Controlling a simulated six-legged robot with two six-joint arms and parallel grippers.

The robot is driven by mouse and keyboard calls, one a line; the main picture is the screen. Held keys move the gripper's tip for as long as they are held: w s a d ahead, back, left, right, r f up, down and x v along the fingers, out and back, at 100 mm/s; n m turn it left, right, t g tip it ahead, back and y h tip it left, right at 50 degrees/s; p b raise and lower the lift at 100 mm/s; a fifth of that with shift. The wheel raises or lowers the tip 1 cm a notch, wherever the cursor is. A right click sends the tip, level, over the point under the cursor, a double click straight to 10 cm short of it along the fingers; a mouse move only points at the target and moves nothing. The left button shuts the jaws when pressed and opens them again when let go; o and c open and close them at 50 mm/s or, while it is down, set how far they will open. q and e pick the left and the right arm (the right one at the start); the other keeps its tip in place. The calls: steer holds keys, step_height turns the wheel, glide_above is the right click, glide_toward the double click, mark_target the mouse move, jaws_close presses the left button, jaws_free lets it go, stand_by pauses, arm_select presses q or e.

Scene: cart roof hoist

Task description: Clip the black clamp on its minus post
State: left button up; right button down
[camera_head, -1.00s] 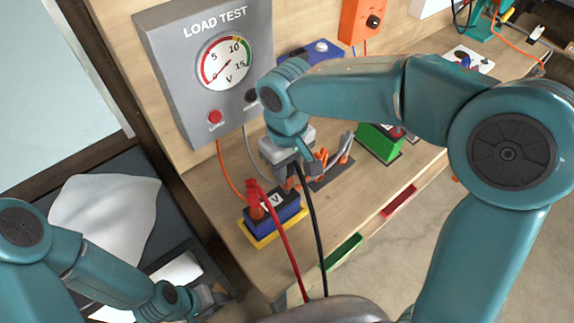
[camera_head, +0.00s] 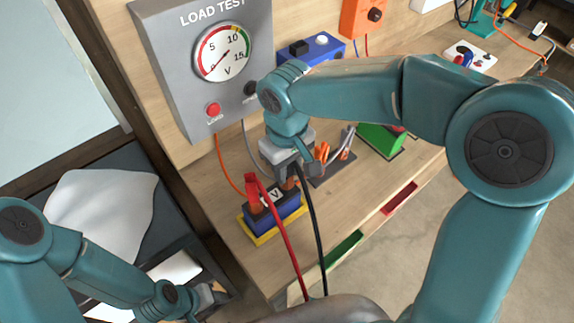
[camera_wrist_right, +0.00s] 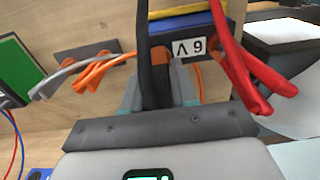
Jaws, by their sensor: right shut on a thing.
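The blue battery (camera_head: 288,213), with a white "V" label, sits in a yellow tray (camera_head: 262,238) on the bench. In the right wrist view its label (camera_wrist_right: 188,48) reads 6 V upside down. The red clamp (camera_head: 252,187) is on its left post, with a red cable running down. My right gripper (camera_head: 290,168) is shut on the black clamp (camera_wrist_right: 157,88), over the right end of the battery. The clamp's tip is at the minus post, largely hidden; I cannot tell whether it grips the post. My left gripper (camera_head: 212,297) is low at left, away from the battery; its jaws are unclear.
The load test panel (camera_head: 184,68) stands behind, its needle near 0. A green block (camera_head: 378,140) is further right. The black cable (camera_head: 318,235) hangs toward me.

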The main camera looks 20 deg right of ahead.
steer(key=shift+f+b, duration=0.35)
steer(key=shift+f, duration=0.1)
steer(key=c, duration=0.8)
jaws_free()
step_height(320, 180, up, 15)
steer(key=shift+r+p, duration=0.1)
steer(key=shift+p, duration=0.2)
steer(key=shift+r, duration=0.6)
